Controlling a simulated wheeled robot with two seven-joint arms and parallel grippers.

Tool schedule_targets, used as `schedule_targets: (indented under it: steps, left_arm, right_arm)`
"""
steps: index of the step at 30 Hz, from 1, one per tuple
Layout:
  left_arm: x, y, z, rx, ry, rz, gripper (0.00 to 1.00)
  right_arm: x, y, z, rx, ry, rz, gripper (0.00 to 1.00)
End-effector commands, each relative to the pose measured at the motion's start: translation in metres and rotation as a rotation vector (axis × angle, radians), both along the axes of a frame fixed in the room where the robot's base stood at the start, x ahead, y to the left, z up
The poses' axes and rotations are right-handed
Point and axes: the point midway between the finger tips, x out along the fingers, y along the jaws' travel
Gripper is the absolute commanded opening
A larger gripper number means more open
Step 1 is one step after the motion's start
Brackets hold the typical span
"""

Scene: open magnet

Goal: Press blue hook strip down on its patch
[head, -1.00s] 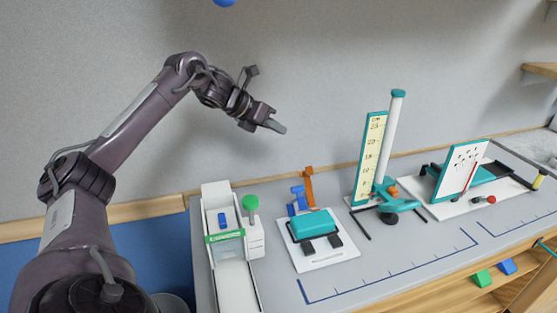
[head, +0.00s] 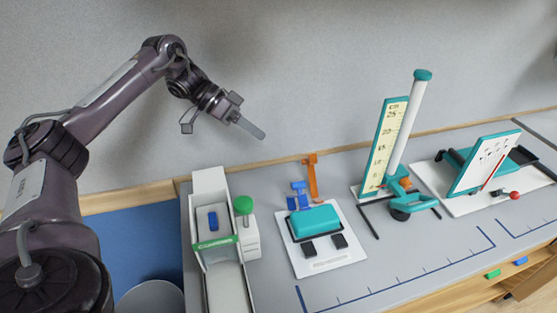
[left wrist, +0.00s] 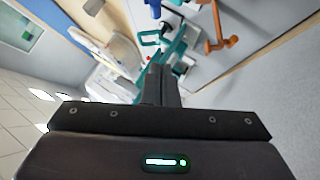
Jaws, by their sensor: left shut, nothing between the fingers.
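A blue upright piece (head: 299,196), possibly the hook strip, stands behind a teal block on a white board (head: 322,265). A small blue block (head: 213,220) sits in the white chute. My left gripper (head: 252,128) is shut and empty, in the air above and behind the table, apart from everything. Its closed fingers show in the left wrist view (left wrist: 161,85). My right gripper is not in view.
The teal block (head: 315,222) has an orange upright piece (head: 312,178) behind it. A white chute (head: 212,185) with a green knob stands left. A tall scale stand (head: 385,150) and a tilted panel (head: 485,160) stand right. The table front is mostly clear.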

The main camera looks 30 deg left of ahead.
Motion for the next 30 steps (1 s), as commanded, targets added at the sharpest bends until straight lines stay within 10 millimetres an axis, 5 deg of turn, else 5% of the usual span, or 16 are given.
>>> schedule_targets:
  steps: [8,18,25,30]
  left_arm:
    - [-0.001,-0.009,-0.005,-0.055,0.126,0.066,0.0]
    - [0.011,-0.047,-0.035,-0.058,0.124,0.064,0.0]
    - [0.023,-0.085,-0.057,-0.055,0.124,0.064,0.0]
    - [0.013,-0.092,-0.077,-0.052,0.125,0.066,0.0]
  right_arm:
    - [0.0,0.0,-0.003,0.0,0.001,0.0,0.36]
    - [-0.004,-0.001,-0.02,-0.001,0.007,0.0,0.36]
    - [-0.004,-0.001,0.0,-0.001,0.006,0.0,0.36]
    - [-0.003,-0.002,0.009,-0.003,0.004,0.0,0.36]
